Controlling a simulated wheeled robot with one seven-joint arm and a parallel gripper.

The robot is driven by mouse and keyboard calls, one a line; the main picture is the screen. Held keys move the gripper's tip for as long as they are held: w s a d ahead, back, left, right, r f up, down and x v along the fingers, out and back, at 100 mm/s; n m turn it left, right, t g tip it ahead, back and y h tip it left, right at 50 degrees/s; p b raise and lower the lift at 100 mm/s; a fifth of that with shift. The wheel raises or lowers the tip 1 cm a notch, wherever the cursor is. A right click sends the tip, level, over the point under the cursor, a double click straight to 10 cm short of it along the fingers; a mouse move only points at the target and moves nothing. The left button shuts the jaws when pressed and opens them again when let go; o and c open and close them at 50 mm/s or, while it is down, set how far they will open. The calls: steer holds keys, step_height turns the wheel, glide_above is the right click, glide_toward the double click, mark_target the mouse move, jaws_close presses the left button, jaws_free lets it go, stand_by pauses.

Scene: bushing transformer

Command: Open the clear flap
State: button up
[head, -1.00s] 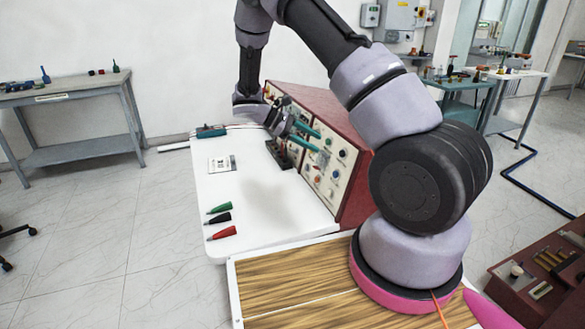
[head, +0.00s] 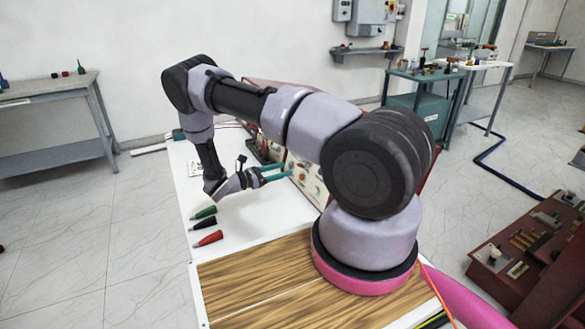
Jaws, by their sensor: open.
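My gripper (head: 284,171) has teal fingers, which are apart with nothing seen between them. It is above the white table and points right, toward the cream front panel (head: 305,178) of a red cabinet. My own arm hides most of that panel and much of the cabinet. I cannot make out a clear flap in this view. I cannot tell whether the fingers touch the panel.
Green (head: 203,212), black (head: 203,223) and red (head: 207,238) pointed tools lie on the white table (head: 228,224) left of my arm. A small white card (head: 168,168) lies farther back. A grey wall box (head: 370,18) hangs behind a loaded teal bench (head: 420,97).

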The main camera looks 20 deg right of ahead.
mark_target(298, 165)
steer(key=shift+d, duration=2.6)
jaws_close()
